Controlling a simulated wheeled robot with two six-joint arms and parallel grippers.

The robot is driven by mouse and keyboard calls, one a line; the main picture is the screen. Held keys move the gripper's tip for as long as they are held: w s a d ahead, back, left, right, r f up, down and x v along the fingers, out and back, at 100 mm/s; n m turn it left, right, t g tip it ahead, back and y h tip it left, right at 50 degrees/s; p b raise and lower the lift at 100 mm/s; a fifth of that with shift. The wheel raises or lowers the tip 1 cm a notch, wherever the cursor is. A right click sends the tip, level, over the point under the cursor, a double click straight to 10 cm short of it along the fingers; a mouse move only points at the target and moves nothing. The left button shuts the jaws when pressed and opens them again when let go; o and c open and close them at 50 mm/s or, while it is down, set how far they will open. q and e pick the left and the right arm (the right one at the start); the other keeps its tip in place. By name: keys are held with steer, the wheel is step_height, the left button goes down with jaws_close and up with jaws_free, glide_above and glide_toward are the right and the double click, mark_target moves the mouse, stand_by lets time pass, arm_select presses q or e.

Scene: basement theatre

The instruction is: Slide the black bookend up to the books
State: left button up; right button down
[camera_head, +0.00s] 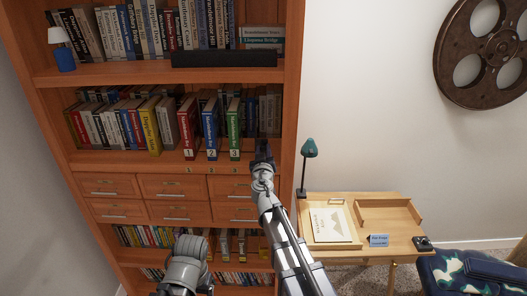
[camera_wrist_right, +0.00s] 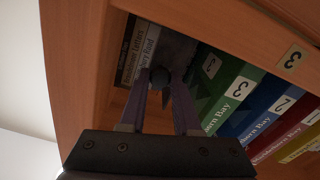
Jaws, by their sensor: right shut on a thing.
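Three numbered books stand upright on the middle shelf: red 1 (camera_head: 188,125), blue 2 (camera_head: 210,130) and green 3 (camera_head: 233,125). My right gripper (camera_head: 263,152) is at the shelf's right part, just right of the green book. It also shows in the right wrist view (camera_wrist_right: 163,85), shut on a dark piece that I take for the black bookend (camera_wrist_right: 178,52). The fingers hide part of it. The bookend sits beside the green book (camera_wrist_right: 235,92); whether they touch I cannot tell. My left gripper does not show; only part of my left arm is in view at the bottom.
Black-and-white books (camera_wrist_right: 138,52) stand behind the bookend. The bookcase's right side wall (camera_head: 293,90) is close to my right gripper. A yellow book (camera_head: 150,125) and others fill the shelf's left. A desk (camera_head: 375,205) with a lamp (camera_head: 309,150) stands to the right.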

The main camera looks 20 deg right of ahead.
stand_by(0.8)
steer(key=a, duration=0.1)
steer(key=w+a, duration=0.1)
steer(key=a, duration=0.3)
steer(key=shift+w+a, duration=0.1)
steer(key=shift+w, duration=0.15)
steer(key=c, duration=0.6)
jaws_free()
